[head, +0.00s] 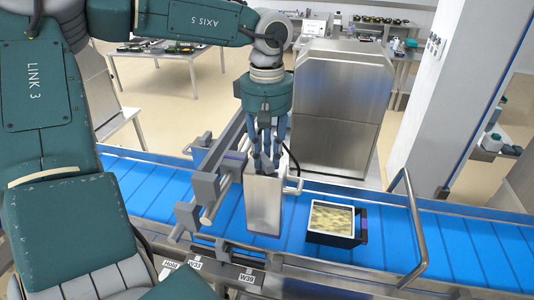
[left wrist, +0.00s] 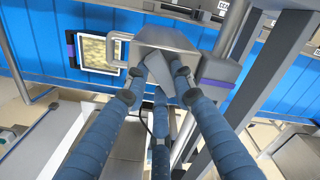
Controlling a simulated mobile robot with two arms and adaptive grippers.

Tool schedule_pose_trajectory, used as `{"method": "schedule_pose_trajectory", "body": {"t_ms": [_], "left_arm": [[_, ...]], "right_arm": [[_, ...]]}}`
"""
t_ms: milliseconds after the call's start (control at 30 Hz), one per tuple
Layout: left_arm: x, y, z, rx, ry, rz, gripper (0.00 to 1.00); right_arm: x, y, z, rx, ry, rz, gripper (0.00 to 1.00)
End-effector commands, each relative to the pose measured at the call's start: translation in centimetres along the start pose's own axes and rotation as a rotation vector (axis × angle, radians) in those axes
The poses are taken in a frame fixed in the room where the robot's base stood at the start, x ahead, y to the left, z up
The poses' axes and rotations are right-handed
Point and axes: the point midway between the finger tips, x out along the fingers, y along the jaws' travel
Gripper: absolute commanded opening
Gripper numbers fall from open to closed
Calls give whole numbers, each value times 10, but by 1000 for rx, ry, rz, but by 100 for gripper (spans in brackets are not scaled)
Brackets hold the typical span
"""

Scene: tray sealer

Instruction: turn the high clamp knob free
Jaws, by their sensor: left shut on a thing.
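My left gripper (head: 264,163) comes down from above onto the top of an upright metal box (head: 263,205) over the blue belt. In the left wrist view, the fingers of my left gripper (left wrist: 163,82) are closed around a grey knob (left wrist: 158,70) beside the metal box (left wrist: 165,37). I take this as the high clamp knob; the fingers cover much of it, and in the head view it is hidden behind them. Whether it is loose or tight does not show. My right gripper is in neither view.
A dark-rimmed tray (head: 332,240) with yellowish contents lies on the blue belt (head: 465,245) right of the box. Grey rail brackets (head: 203,188) stand close on the left. A bent metal handrail (head: 416,235) rises at the right, and a steel cabinet (head: 340,105) stands behind.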

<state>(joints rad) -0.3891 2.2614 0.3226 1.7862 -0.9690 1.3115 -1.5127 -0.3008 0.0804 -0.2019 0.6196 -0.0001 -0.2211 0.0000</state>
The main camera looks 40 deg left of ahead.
Motion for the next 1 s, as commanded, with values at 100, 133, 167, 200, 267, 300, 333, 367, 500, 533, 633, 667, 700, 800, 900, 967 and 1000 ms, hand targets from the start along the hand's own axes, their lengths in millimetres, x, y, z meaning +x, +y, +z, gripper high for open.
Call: {"method": "schedule_pose_trajectory", "body": {"t_ms": [100,133,167,200,267,300,333,367,500,533,633,667,700,800,900,967,1000], "left_arm": [[0,0,0,-12,1,1,0],[1,0,0,-19,1,1,0],[1,0,0,-26,1,2,0],[1,1,0,-38,0,2,0],[2,1,0,-64,0,2,0],[2,1,-1,-84,1,3,0],[2,1,-1,-102,1,3,0],[3,1,-1,-120,1,3,0],[3,1,-1,-225,1,4,0],[3,1,-2,-251,2,4,0],[3,1,-2,-336,1,5,0],[3,1,-2,-361,0,4,0],[3,1,-2,-394,1,4,0],[2,0,-3,-474,2,4,0],[1,0,-3,-547,1,4,0],[1,0,-4,-585,1,4,0],[1,0,-4,-609,1,4,0]], "right_arm": [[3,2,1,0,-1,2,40],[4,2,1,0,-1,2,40],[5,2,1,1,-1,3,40],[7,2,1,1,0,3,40],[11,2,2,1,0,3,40],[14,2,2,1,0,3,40],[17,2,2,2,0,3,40],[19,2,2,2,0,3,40],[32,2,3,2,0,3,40],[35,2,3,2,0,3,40],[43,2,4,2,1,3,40],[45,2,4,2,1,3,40],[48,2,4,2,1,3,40],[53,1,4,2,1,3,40],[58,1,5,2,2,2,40],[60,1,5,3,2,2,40],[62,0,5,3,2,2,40]]}}
